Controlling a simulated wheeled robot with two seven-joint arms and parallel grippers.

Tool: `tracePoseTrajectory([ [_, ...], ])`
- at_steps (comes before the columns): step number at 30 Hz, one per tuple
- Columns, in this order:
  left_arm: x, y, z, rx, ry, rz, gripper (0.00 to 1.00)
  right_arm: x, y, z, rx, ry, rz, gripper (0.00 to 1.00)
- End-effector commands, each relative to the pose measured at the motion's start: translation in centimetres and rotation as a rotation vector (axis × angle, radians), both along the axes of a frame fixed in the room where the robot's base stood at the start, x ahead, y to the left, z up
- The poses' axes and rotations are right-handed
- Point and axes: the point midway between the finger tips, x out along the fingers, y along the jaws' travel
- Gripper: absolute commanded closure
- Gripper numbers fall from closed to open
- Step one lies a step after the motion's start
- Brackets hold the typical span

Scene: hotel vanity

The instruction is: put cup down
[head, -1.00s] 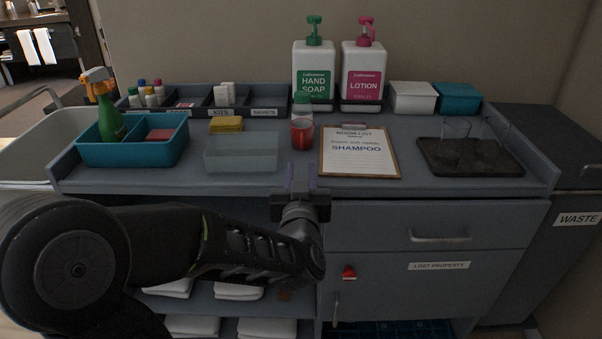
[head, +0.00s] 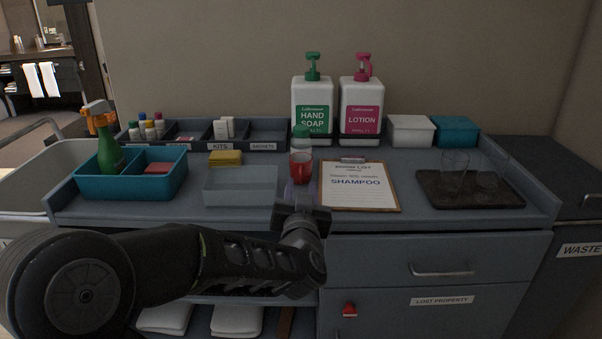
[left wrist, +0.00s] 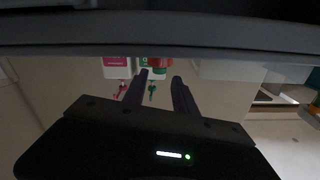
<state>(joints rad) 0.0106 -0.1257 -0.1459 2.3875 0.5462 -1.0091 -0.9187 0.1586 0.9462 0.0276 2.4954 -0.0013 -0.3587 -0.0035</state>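My right gripper is in neither view.
A clear bin (head: 240,188) stands close left of the cup, and the clipboard (head: 358,197) lies close right. A dark tray (head: 470,200) with clear glasses (head: 454,165) is at right. Soap (head: 312,95) and lotion (head: 361,97) bottles stand behind. A teal caddy (head: 130,188) is at left.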

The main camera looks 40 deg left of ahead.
Motion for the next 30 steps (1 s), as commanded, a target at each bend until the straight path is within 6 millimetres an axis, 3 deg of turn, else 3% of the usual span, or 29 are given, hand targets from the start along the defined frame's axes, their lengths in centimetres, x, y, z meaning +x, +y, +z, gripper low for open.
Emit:
tracePoseTrajectory([
  [9,1.9,1.5,-0.1,-0.001,-0.001,0.001,0.67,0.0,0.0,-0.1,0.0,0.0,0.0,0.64],
  [20,2.2,1.7,-0.1,-0.002,-0.001,0.0,0.67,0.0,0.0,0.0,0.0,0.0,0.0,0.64],
  [30,5.6,4.4,-0.3,-0.001,-0.001,0.001,0.67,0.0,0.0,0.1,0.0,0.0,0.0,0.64],
])
